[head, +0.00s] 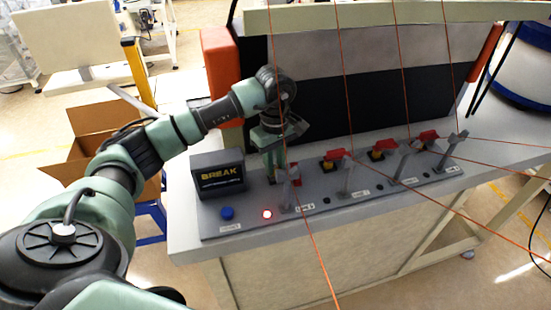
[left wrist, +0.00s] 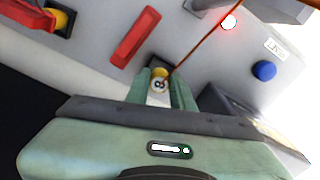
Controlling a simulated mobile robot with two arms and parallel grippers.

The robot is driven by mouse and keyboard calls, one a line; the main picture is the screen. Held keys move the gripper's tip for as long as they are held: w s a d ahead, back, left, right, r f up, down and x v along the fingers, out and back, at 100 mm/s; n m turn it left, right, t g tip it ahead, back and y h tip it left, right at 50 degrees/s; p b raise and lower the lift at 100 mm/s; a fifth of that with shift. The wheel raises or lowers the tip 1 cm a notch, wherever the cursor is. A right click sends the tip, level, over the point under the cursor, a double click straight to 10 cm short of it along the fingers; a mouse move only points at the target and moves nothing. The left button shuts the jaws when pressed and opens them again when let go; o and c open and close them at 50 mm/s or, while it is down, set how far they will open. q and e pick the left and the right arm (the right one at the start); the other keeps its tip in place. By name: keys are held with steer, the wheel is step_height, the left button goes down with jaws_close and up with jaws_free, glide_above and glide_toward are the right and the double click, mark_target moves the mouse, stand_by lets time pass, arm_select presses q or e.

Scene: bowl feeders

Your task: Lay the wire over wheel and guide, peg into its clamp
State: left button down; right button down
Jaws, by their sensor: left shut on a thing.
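My left gripper (head: 275,168) reaches down to the leftmost station of the grey panel. In the left wrist view its green fingers (left wrist: 160,95) are shut on a small pale peg (left wrist: 158,86) with a dark-marked end. A yellow piece of the clamp (left wrist: 160,72) shows right beside the peg; I cannot tell whether the peg sits in it. The orange wire (left wrist: 204,44) runs from the peg up to the right. The station's red lever (left wrist: 135,37) is alongside. The grey guide post (head: 289,190) stands in front; whether wire touches wheel or guide is unclear. My right gripper is out of view.
A black BREAK display (head: 218,174) stands left of the station, near a blue button (head: 227,213) and a lit red lamp (head: 267,214). Several similar stations with red levers (head: 428,135), posts and taut orange wires (head: 346,80) continue to the right.

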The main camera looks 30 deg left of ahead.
arm_select(q)
steer(key=shift+f, duration=0.55)
steer(key=shift+w+d+f, duration=0.1)
steer(key=shift+f, duration=0.2)
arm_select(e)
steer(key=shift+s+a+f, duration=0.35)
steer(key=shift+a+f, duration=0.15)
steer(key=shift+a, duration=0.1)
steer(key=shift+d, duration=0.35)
arm_select(q)
steer(key=shift+f+b, duration=0.15)
steer(key=shift+b, duration=0.45)
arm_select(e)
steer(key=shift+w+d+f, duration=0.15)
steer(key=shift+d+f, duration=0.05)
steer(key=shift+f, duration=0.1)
arm_select(q)
steer(key=c, duration=1.1)
jaws_free()
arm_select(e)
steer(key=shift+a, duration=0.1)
